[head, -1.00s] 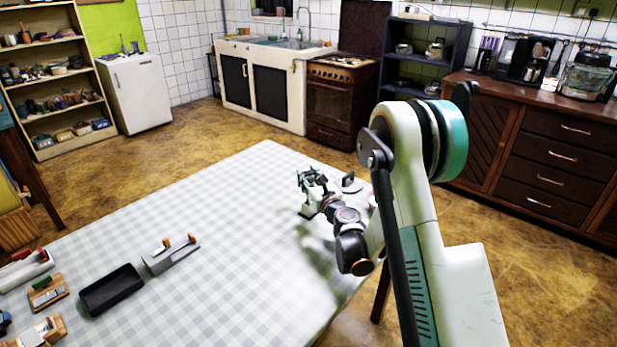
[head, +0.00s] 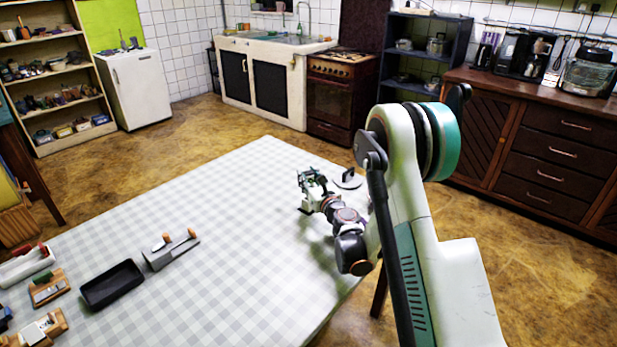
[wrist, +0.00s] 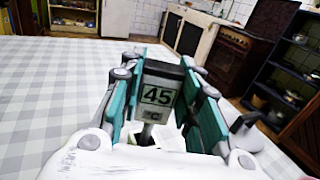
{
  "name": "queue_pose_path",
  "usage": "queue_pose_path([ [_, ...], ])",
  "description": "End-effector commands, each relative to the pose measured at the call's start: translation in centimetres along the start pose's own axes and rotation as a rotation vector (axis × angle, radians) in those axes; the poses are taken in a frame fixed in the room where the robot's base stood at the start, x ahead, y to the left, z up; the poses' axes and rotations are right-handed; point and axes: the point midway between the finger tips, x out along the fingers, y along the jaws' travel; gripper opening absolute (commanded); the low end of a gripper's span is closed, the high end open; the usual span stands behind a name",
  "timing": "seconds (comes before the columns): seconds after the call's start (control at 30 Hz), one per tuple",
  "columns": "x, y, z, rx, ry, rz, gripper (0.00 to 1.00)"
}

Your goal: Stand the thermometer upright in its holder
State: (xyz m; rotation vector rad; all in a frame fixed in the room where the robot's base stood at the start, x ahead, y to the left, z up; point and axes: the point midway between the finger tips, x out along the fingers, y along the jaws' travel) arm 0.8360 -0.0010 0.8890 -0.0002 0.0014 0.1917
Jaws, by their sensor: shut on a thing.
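The thermometer (wrist: 158,92) has a grey head whose display reads 45 °C. It stands roughly upright between the teal fingers of my gripper (wrist: 164,72), which is shut on it. A thin stem shows below the head, but its lower end is hidden. In the head view my gripper (head: 312,184) is low over the far right part of the table, and the thermometer is too small to make out.
The checked table (head: 215,225) is clear across its middle. The table's right edge is close to my arm. A cooker (head: 340,95) stands beyond.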

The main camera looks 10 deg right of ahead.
Motion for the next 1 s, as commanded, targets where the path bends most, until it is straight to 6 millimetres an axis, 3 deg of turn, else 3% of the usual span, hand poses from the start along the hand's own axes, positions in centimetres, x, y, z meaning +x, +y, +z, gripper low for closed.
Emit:
queue_pose_path([
  [0.23,-0.01,0.0,-0.49,0.0,0.0,0.0,0.15],
  [0.27,-0.01,0.0,-0.47,0.0,0.0,0.0,0.35],
  [0.33,-0.01,0.0,-0.46,0.0,0.0,0.0,0.51],
  [0.37,-0.01,0.0,-0.45,0.0,0.0,0.0,0.54],
  [0.6,-0.01,0.0,-0.44,0.0,0.0,0.0,0.54],
  [0.73,-0.01,0.0,-0.45,0.0,0.0,0.0,0.76],
  [1.0,-0.01,0.0,-0.44,0.0,0.0,0.0,0.77],
])
